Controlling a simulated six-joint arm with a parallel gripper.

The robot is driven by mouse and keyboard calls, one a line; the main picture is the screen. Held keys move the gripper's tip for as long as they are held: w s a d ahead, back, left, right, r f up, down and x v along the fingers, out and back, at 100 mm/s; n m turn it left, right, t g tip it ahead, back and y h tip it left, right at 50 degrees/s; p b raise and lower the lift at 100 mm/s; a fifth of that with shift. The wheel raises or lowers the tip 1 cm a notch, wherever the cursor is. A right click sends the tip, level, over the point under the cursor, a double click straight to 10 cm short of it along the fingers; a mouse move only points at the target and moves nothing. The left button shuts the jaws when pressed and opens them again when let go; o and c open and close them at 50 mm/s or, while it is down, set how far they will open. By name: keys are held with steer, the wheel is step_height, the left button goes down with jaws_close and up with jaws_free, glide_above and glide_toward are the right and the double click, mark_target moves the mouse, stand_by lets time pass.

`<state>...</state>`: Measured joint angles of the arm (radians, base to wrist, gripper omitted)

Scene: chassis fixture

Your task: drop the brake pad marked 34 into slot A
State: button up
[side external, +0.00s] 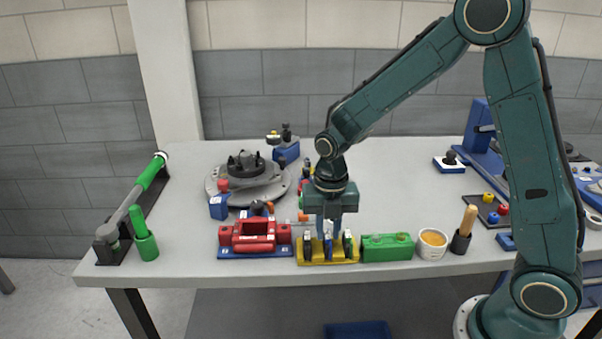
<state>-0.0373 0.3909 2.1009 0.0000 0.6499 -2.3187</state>
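A yellow rack (349,261) stands near the table's front edge and holds several dark upright pads (308,247) with pale tops. The markings on the pads are too small to read, so I cannot tell which is 34. My gripper (328,237) points straight down over the middle of the rack, with its fingertips at the middle pad. I cannot tell whether the fingers are open or closed on it. A red fixture (255,243) on a blue base (229,254) stands just left of the rack. Small white labels show on it, but I cannot read which slot is A.
A green block (388,248), a white cup (431,246) and a brush in a dark holder (460,242) stand right of the rack. A round grey turntable (272,190) is behind the red fixture. A green-handled tool (136,200) lies at the left.

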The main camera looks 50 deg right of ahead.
mark_target(328, 234)
steer(key=shift+c, duration=0.2)
jaws_close()
steer(key=shift+r, duration=0.3)
steer(key=shift+r, duration=0.65)
steer(key=shift+r, duration=0.25)
steer(key=shift+r, duration=1.35)
